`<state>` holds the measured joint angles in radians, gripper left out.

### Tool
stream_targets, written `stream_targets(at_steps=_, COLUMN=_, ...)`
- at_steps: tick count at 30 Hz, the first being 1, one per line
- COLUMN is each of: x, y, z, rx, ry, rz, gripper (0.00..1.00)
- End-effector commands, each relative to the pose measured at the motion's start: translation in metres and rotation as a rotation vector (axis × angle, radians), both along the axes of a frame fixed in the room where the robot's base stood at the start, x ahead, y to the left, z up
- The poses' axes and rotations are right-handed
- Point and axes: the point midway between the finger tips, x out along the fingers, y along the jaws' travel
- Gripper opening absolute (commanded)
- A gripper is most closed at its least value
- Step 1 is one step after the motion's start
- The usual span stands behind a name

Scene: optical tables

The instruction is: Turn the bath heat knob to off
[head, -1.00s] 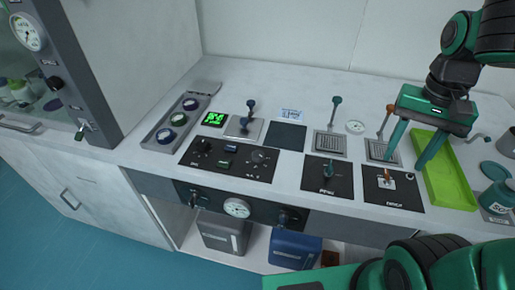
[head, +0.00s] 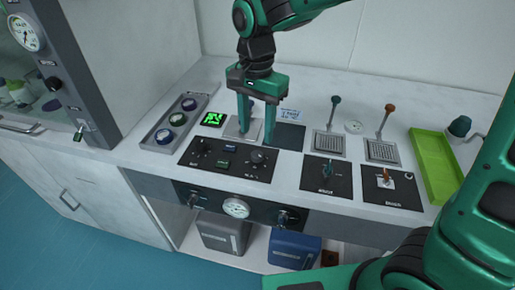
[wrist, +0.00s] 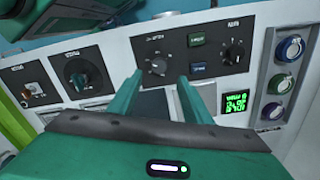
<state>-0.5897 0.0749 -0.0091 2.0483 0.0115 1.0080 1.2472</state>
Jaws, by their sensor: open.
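My gripper (head: 256,140) is open and empty, pointing down just behind the large knob. In the wrist view the large knob (wrist: 157,66) shows just past and between the fingertips, with no clear contact. The smaller knob (wrist: 237,50) is off to the right there.
Two more black panels with a teal handle (head: 327,171) and an orange switch (head: 387,175) lie to the right. A green tray (head: 436,170) is at far right, a grey tray of round dials (head: 175,120) at left.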

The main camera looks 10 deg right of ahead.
Motion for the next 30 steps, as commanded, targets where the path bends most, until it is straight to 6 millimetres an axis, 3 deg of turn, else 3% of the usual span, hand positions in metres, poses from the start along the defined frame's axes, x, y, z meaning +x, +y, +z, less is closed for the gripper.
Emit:
stream_targets(at_steps=6, x=-0.001, y=0.000, z=-0.041, rx=-0.002, ry=0.004, rz=0.001, gripper=0.45)
stream_targets(at_steps=12, x=0.000, y=-0.001, z=-0.068, rx=-0.001, ry=0.002, rz=0.001, gripper=0.45)
stream_targets(at_steps=18, x=0.000, y=-0.001, z=-0.080, rx=0.000, ry=0.000, rz=0.000, gripper=0.45)
stream_targets(at_steps=26, x=0.000, y=-0.001, z=-0.082, rx=0.000, ry=0.000, rz=0.000, gripper=0.45)
stream_targets(at_steps=27, x=0.000, y=-0.001, z=-0.081, rx=0.000, ry=0.000, rz=0.000, gripper=0.42)
stream_targets(at_steps=30, x=0.000, y=-0.001, z=-0.081, rx=0.000, ry=0.000, rz=0.000, gripper=0.19)
